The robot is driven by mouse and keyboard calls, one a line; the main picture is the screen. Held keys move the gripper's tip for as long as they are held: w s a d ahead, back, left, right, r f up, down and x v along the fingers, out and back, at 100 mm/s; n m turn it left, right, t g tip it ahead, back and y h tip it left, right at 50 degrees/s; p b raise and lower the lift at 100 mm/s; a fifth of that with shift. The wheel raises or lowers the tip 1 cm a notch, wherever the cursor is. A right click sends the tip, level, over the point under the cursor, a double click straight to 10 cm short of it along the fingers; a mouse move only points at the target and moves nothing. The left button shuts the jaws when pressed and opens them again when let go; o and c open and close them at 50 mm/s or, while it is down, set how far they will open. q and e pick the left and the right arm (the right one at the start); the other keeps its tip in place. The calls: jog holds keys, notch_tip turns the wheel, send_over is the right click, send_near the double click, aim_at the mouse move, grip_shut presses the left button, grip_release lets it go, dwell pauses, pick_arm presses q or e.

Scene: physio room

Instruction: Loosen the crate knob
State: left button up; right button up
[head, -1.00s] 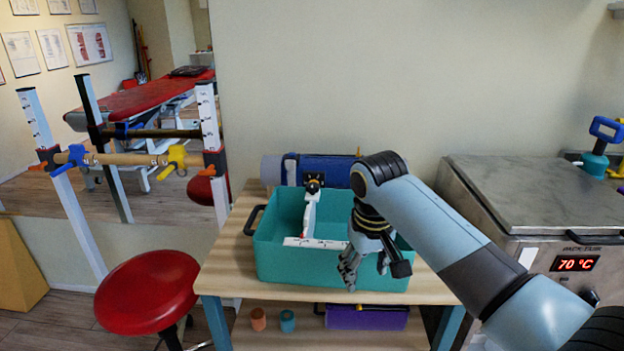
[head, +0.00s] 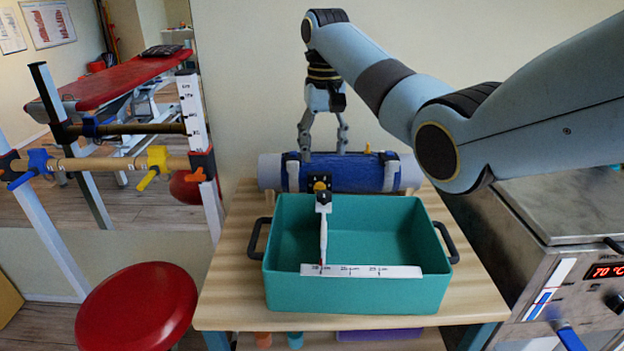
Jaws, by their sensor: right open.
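The teal crate (head: 350,295) stands on the wooden table, with a black handle at each end. At its back rim is a small black fitting with an orange-yellow knob (head: 319,187). A white upright strip runs down from the fitting to a white ruler strip (head: 360,271) along the crate's front. Whether the fingers touch the roll is unclear. My left gripper is out of view.
A blue roll (head: 350,175) lies behind the crate on the wooden table (head: 225,270). A steel heater unit (head: 570,210) with a red display stands at right. A red stool (head: 135,308) and rail posts are at left.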

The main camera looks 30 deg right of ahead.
jog(key=f, duration=0.1)
send_over(324, 192)
notch_tip(324, 192, down, 5)
jog(key=shift+s+r, duration=0.1)
jog(key=shift+r, duration=0.05)
jog(key=f, duration=0.3)
jog(key=shift+w+a, duration=0.1)
jog(key=shift+w, duration=0.1)
jog(key=shift+f+b, duration=0.3)
jog(key=shift+f, duration=0.45)
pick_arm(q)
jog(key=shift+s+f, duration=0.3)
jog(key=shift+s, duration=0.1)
pick_arm(e)
jog(key=shift+s, duration=0.1)
jog(key=shift+c, duration=0.4)
